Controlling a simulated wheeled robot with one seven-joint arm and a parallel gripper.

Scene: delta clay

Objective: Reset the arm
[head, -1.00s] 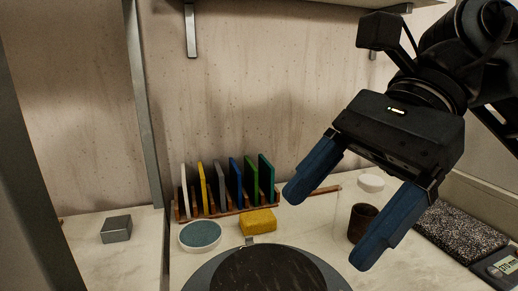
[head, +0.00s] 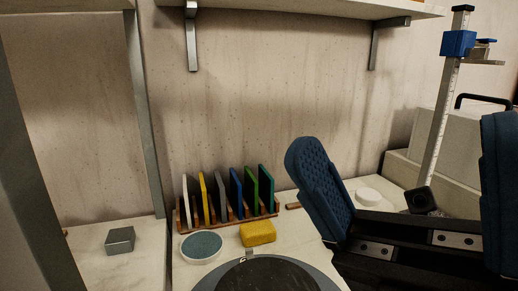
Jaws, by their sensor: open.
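My gripper (head: 408,195) is large and close to the camera at the right of the head view. Its two blue ribbed fingers stand wide apart with nothing between them. The left finger points up and the right finger is cut off by the picture's edge. The gripper is in front of the right part of the counter and hides much of it.
A wooden rack (head: 228,215) holds several coloured slabs by the wall. A yellow block (head: 257,233), a round teal-topped dish (head: 201,246) and a dark disc (head: 267,277) are before it. A grey block (head: 120,240) sits left.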

